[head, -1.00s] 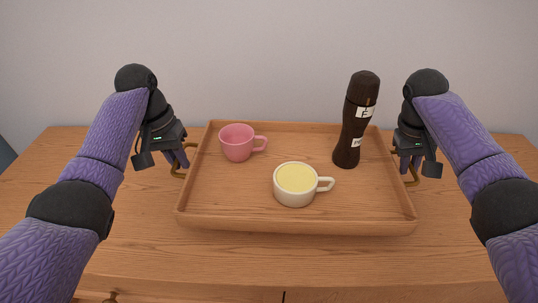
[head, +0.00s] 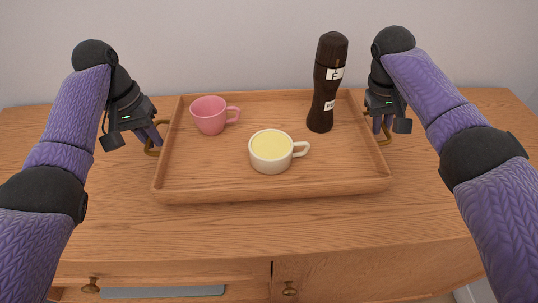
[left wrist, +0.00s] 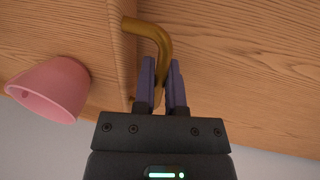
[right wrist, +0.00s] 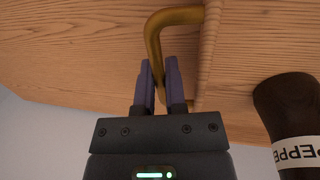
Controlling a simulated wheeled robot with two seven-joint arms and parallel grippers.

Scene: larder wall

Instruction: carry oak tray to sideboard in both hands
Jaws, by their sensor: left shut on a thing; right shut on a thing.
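The oak tray (head: 270,194) is level over the sideboard top (head: 240,232), low on it or resting on it; I cannot tell if there is a gap. It carries a pink cup (head: 208,116), a cream cup (head: 270,155) with pale yellow contents, and an upright dark pepper mill (head: 323,95). My left gripper (head: 156,141) is shut on the brass left handle (left wrist: 150,32). My right gripper (head: 381,128) is shut on the brass right handle (right wrist: 168,20). The pink cup also shows in the left wrist view (left wrist: 55,88), the pepper mill in the right (right wrist: 290,105).
The sideboard top is bare around the tray, with a strip of free wood in front. A plain pale wall (head: 220,40) stands behind.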

